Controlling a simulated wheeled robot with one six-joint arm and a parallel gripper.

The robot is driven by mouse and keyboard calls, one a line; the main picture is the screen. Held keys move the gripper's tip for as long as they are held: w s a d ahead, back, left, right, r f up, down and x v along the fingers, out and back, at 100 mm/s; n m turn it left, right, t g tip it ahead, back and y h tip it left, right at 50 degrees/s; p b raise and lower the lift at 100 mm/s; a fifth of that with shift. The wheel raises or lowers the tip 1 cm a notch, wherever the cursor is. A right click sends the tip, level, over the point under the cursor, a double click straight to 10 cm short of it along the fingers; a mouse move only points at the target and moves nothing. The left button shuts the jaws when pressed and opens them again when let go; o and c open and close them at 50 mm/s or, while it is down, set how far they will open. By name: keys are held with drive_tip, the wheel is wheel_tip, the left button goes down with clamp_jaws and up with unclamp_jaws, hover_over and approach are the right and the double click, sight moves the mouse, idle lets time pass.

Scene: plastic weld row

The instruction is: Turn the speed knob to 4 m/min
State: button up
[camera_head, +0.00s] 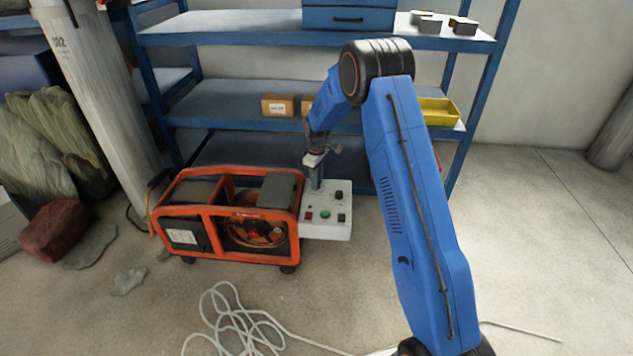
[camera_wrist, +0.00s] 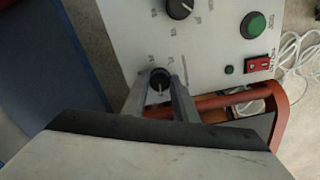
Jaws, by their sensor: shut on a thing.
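The white control panel (camera_head: 325,231) is attached to the right side of an orange-framed machine (camera_head: 228,218). In the wrist view, the panel (camera_wrist: 205,60) carries a black knob (camera_wrist: 160,80) with a pale pointer line, between my gripper's fingertips (camera_wrist: 160,86). My gripper is shut on this knob. A second black knob (camera_wrist: 180,7) with a white pointer sits at the top edge of the wrist view. The scale marks around both knobs are too blurred to read. In the head view, my gripper (camera_head: 316,184) reaches down to the panel's back left corner and hides the held knob.
A green button (camera_wrist: 253,25) and a red switch (camera_wrist: 258,64) are on the panel beside the knobs. A blue shelf rack (camera_head: 240,97) stands behind, with small boxes (camera_head: 277,105) and a yellow bin (camera_head: 438,111). A loose white cable (camera_head: 238,322) lies on the floor in front.

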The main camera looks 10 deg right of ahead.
idle(0.3)
drive_tip(key=o, duration=1)
drive_tip(key=shift+o, duration=0.2)
drive_tip(key=shift+r, duration=0.1)
wheel_tip(320, 180, up, 17)
drive_tip(key=shift+r, duration=0.15)
